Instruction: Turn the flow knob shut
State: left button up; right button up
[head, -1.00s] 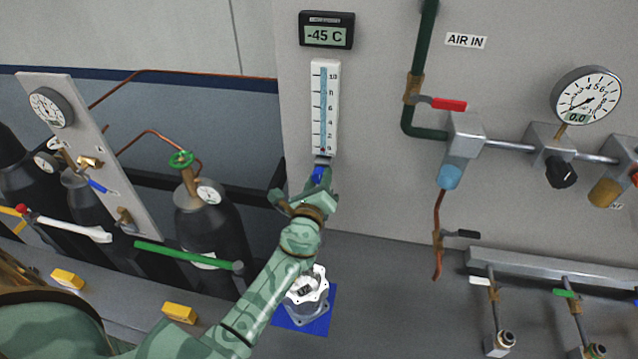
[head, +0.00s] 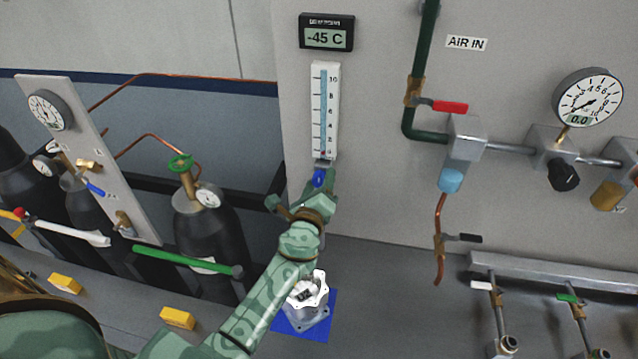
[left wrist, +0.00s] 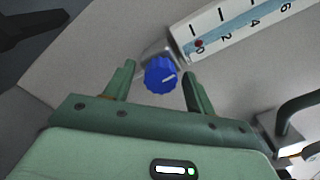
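The flow knob (head: 318,178) is blue and sits below the upright flow meter (head: 325,110) on the grey panel. My left gripper (head: 301,190) is at the knob. In the left wrist view the fingers of the left gripper (left wrist: 158,70) are open, one on each side of the knob, with small gaps showing. My right gripper is out of view.
A temperature display (head: 327,32) reads -45 C. A red-handled valve (head: 449,106) and a gauge (head: 588,97) are to the right. Gas cylinders (head: 208,240) stand at the left. A machined housing (head: 307,298) sits on a blue mat (head: 321,326) below my arm.

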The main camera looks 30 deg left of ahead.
pick_arm(q)
jog(key=shift+s, duration=0.1)
jog(key=b+v, duration=0.2)
jog(key=v, duration=1.4)
jog(key=shift+b, duration=0.3)
jog(key=shift+s, duration=0.15)
